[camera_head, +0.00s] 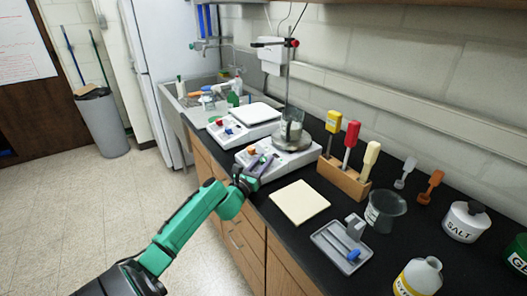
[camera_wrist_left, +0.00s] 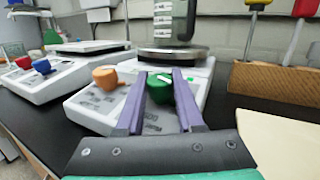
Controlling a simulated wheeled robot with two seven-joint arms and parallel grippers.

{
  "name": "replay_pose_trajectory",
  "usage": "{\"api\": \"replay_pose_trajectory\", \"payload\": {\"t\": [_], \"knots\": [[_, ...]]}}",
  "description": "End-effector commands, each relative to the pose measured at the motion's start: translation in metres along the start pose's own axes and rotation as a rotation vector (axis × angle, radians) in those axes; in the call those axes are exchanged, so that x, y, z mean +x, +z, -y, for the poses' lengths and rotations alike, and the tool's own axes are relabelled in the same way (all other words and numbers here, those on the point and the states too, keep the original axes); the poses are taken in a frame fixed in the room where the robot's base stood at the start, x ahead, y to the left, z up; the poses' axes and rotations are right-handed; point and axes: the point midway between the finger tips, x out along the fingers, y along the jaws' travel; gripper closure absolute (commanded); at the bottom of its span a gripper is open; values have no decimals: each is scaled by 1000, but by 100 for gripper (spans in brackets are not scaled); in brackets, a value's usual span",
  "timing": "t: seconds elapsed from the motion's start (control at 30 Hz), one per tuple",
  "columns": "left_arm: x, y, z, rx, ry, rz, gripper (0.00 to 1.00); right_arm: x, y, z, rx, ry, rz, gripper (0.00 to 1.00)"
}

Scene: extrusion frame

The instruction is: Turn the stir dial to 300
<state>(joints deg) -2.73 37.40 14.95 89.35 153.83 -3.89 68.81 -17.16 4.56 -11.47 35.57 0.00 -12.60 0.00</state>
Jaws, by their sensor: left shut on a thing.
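The white stirring hotplate (camera_head: 303,157) stands on the black bench with a beaker (camera_head: 291,127) on its round top plate. In the left wrist view its sloped front (camera_wrist_left: 95,108) carries an orange dial (camera_wrist_left: 105,77) at left and a green dial (camera_wrist_left: 160,88) at right, with a pale pointer mark. Their printing is too small to read, so I cannot tell which is labelled stir. My left gripper (camera_head: 266,161) reaches the front of the hotplate. In the wrist view its purple fingers (camera_wrist_left: 161,78) are shut on the green dial, one on each side. My right gripper is not in view.
A second white device (camera_head: 243,123) with red and blue dials stands to the left. A wooden rack (camera_head: 343,178) holds coloured-handled tools at right. A cream pad (camera_head: 299,202) and a grey tray (camera_head: 330,243) lie nearer. A stand rod (camera_head: 288,75) rises behind the beaker.

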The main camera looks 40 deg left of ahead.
Motion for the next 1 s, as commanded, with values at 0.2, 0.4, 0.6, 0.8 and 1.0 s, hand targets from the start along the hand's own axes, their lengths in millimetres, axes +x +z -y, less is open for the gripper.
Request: {"api": "replay_pose_trajectory", "payload": {"t": [0.2, 0.4, 0.6, 0.8, 1.0], "knots": [[1, 0, -1, 8, -112, 3, 100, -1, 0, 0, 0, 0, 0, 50], [1, 0, 0, 9, -166, 4, 100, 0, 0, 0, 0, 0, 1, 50], [1, 0, 0, 9, -182, 4, 100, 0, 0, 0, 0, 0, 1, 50], [1, 1, 0, 9, -181, 4, 100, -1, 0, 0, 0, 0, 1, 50], [1, 1, 0, 10, -181, 5, 34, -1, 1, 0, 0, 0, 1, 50]]}}
